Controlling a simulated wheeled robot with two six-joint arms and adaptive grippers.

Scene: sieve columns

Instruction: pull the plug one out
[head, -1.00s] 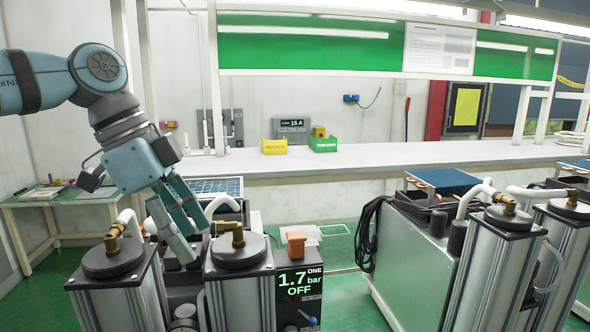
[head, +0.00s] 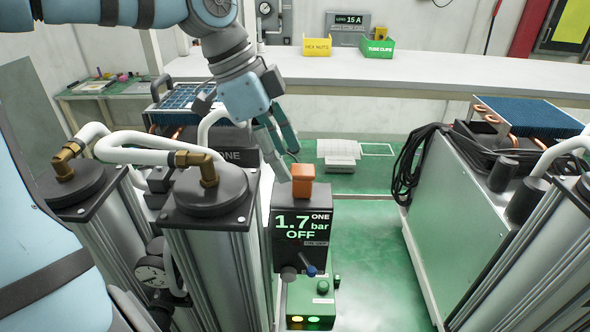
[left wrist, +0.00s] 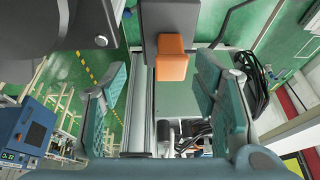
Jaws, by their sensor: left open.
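The orange plug (head: 303,181) sits upright on top of the dark box (head: 301,228) marked ONE, whose display reads 1.7 bar OFF. My left gripper (head: 287,166) is open and empty, pointing down just to the left of the plug and slightly behind it in the head view. In the left wrist view the plug (left wrist: 173,58) shows ahead between the two spread teal fingers, nearer the right one. I cannot tell from these frames whether a finger touches it. My right gripper is not in view.
Two sieve columns (head: 212,265) with black caps and white hoses stand left of the box. A green box with lit lamps (head: 311,302) is below it. A second unit (head: 455,200) with a coiled black cable stands to the right. Green floor between is mostly free.

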